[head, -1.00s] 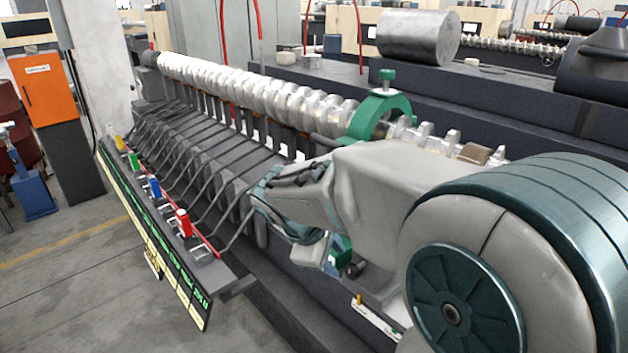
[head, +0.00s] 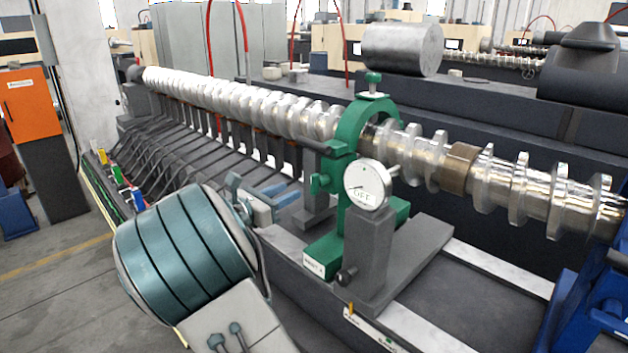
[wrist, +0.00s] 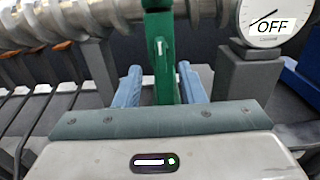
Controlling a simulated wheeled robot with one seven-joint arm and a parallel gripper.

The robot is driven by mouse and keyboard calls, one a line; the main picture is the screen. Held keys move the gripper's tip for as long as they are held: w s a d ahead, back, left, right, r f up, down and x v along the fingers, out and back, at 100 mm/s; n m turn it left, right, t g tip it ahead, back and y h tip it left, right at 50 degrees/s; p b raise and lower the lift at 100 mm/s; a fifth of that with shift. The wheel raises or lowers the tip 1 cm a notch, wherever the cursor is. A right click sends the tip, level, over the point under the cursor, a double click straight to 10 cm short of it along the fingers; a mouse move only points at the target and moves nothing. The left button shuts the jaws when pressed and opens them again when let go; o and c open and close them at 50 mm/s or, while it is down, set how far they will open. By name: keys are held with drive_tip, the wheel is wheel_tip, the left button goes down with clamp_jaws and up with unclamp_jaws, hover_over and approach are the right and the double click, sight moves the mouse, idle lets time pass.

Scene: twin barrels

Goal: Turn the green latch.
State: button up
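A green ring-shaped stand (head: 347,215) clasps the long metal crankshaft. A small green latch (head: 320,184) sticks out from the stand's near left side. In the wrist view, a green piece with a white line mark (wrist: 160,48), seemingly this latch, appears straight ahead of my gripper (wrist: 160,76). The two blue fingers are spread apart with nothing gripped between them. The green stand lies beyond and between the fingertips in that picture. In the head view, my gripper (head: 279,191) is left of the latch and apart from it, pointing right toward it.
A round dial reading OFF (head: 367,185) stands on a grey block right of the green stand. The crankshaft (head: 245,103) runs along the bench above a row of dark supports. A blue fixture (head: 580,300) stands at right. A metal cylinder (head: 402,48) rests behind.

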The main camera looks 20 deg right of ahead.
sight(311, 181)
drive_tip(key=p+x, duration=0.1)
drive_tip(key=x, duration=0.9)
drive_tip(key=shift+d, duration=0.15)
drive_tip(key=shift+f, duration=0.1)
clamp_jaws()
